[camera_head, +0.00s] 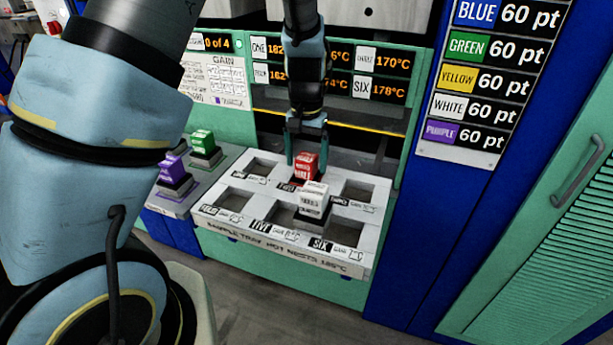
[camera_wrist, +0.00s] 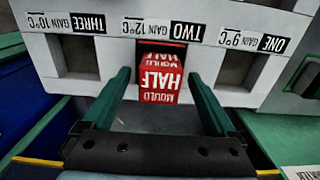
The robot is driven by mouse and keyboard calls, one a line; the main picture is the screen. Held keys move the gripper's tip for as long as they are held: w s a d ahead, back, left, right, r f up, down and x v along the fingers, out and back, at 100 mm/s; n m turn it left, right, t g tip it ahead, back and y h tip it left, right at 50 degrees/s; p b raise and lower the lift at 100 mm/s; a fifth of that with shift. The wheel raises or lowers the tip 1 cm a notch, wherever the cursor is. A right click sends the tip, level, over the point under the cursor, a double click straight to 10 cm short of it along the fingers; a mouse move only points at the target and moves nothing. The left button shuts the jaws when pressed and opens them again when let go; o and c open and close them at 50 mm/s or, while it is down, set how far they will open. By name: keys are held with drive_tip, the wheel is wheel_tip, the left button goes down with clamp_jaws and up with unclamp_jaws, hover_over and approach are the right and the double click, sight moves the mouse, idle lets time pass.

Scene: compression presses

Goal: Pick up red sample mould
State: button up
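The red sample mould (camera_head: 304,167) is a small red block with white "MOULD HALF" lettering. It sits at the nest labelled TWO, in the back row of the grey sample tray (camera_head: 280,245). It also shows in the wrist view (camera_wrist: 160,78), between my fingers. My gripper (camera_head: 306,152) is open above the back row, pointing down at the mould. In the wrist view my gripper (camera_wrist: 160,78) has one finger on each side of the mould, with a visible gap on both sides. The mould's lower part is hidden in the head view.
A white mould (camera_head: 313,197) stands just in front of the red one on the tray. A purple mould (camera_head: 173,170) and a green mould (camera_head: 203,142) stand on a side shelf at left. Press side panels and a yellow-striped bar (camera_head: 345,127) lie around and behind the tray.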

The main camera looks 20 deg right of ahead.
clamp_jaws()
idle(0.5)
drive_tip(key=shift+w+r, duration=0.1)
